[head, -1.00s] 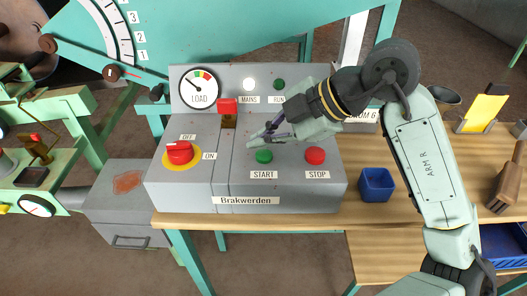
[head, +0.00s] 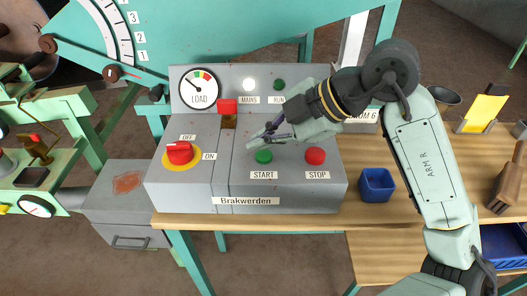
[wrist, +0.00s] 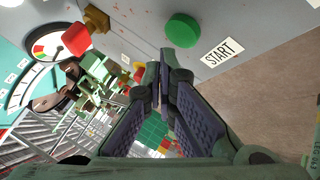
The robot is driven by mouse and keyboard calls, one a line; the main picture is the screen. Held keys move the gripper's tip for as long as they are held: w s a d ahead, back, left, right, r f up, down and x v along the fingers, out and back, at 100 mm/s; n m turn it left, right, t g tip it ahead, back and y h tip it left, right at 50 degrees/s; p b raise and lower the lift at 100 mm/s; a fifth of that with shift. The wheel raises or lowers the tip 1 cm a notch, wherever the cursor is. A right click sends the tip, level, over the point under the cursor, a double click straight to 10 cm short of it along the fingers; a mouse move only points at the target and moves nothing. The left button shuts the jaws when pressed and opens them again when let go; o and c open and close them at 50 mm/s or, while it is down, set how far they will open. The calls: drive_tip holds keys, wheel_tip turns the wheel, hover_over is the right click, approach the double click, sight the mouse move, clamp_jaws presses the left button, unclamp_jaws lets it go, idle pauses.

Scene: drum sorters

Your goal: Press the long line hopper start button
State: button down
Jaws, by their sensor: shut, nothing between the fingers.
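A grey control box (head: 190,197) labelled "Brakwerden" stands on the wooden bench; I see no "long line hopper" label on it. Its green START button (head: 263,156) sits on the sloped front, left of the red STOP button (head: 314,155). My gripper (head: 252,142) is shut and empty, its fingertips above and slightly left of the green button in the head view. In the wrist view the green button (wrist: 183,29) and its START label (wrist: 218,52) lie just beyond the fingertips (wrist: 162,66). I cannot tell whether the fingertips touch the panel; they look apart from the button.
A red rotary switch (head: 179,152) with OFF and ON marks is on the box's left. A red-topped lever (head: 228,106) stands near my fingertips. A LOAD gauge (head: 199,88), lit MAINS lamp (head: 249,84) and dark RUN lamp (head: 279,84) are behind. A blue bin (head: 376,184) is right.

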drive_tip(key=shift+f+b, duration=0.45)
